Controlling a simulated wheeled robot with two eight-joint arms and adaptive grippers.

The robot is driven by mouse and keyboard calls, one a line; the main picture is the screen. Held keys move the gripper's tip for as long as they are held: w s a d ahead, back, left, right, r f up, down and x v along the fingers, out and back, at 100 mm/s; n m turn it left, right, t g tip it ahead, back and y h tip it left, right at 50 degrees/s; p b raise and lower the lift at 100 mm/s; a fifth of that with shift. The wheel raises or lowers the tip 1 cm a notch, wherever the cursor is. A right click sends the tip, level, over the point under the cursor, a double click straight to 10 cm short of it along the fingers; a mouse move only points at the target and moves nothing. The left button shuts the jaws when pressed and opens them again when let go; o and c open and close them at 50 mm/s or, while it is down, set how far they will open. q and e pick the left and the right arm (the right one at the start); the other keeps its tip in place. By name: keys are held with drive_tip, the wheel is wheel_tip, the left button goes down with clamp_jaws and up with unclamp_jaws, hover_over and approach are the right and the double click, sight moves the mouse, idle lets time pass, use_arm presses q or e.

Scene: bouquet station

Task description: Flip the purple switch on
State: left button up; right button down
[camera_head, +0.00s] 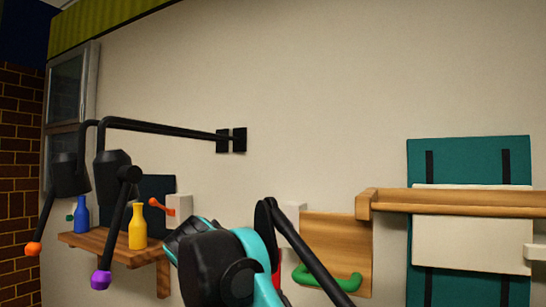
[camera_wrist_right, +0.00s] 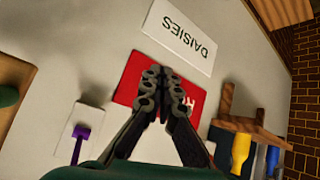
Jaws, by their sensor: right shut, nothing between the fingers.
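The purple switch (camera_wrist_right: 80,143) shows in the right wrist view, on a white plate (camera_wrist_right: 70,122) at the lower left. This view is upside down, and the lever points toward the picture's bottom edge. My right gripper (camera_wrist_right: 163,82) is shut and empty, its fingertips over a red panel (camera_wrist_right: 128,82), to the right of the switch and apart from it. In the head view the right arm (camera_head: 225,265) comes in at the bottom centre and hides the red panel mostly; the purple lever does not show there. My left gripper is in neither view.
A shelf (camera_head: 125,245) holds a yellow bottle (camera_head: 138,228) and a blue bottle (camera_head: 81,214); an orange switch (camera_head: 156,206) is near it. Black lamps with an orange knob (camera_head: 33,248) and a purple knob (camera_head: 101,280) hang left. A green handle (camera_head: 325,280) and wooden ledge (camera_head: 455,201) are right.

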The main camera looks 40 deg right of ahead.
drive_tip(key=d+r+m+h+p, duration=0.1)
drive_tip(key=d+r+p, duration=0.1)
drive_tip(key=r, duration=0.6)
drive_tip(key=d+r+m+h+p, duration=0.1)
drive_tip(key=d+r+p, duration=0.1)
drive_tip(key=r+p, duration=0.3)
drive_tip(key=d+r+m+h+p, duration=0.1)
drive_tip(key=d+r+p, duration=0.2)
drive_tip(key=r, duration=1)
drive_tip(key=shift+s+r+m+g+h+p, duration=0.15)
drive_tip(key=shift+r+m+g+h+p, duration=0.2)
drive_tip(key=shift+p, duration=0.2)
drive_tip(key=shift+f, duration=0.1)
